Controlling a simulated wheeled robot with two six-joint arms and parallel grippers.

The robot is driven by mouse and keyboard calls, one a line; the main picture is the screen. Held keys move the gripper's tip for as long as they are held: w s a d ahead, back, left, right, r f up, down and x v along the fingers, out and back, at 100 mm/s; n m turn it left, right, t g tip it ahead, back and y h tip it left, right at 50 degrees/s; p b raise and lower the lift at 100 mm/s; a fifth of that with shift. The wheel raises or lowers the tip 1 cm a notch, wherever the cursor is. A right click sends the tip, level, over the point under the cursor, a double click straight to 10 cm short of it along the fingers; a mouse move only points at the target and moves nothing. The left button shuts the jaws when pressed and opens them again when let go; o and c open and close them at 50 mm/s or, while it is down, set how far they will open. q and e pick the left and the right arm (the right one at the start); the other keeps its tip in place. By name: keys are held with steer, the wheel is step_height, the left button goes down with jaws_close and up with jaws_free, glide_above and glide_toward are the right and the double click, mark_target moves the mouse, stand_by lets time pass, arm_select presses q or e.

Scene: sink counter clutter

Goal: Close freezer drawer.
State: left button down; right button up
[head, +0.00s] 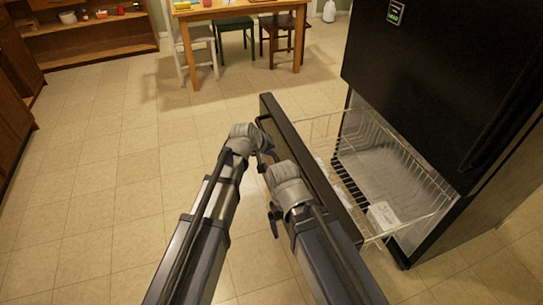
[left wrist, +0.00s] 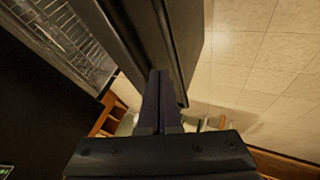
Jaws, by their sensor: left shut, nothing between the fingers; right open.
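The freezer drawer (head: 338,206) is pulled well out from the black fridge (head: 438,85). Its black front faces my arms, and a white wire basket (head: 405,165) sits behind it. My left gripper (head: 267,150) is shut and empty, close to the drawer front toward its far end. In the left wrist view its fingers (left wrist: 160,78) overlap the edge of the dark drawer front (left wrist: 165,35); I cannot tell whether they touch. My right gripper (head: 268,193) is open and empty, nearer to me, on the outer side of the front. My right arm hides part of the front.
A white package (head: 383,215) lies in the basket. A wooden table (head: 240,10) with chairs stands at the back, and a wooden shelf (head: 95,32) at the back left. The tiled floor (head: 100,190) to the left is clear.

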mark_target(291, 156)
arm_select(q)
steer(key=w+d+f+b, duration=0.2)
steer(key=f, duration=0.1)
steer(key=w+d+f+b, duration=0.2)
steer(key=shift+d+f, duration=0.1)
steer(key=shift+w+d, duration=0.2)
steer(key=shift+d, duration=0.7)
steer(key=shift+d, duration=0.1)
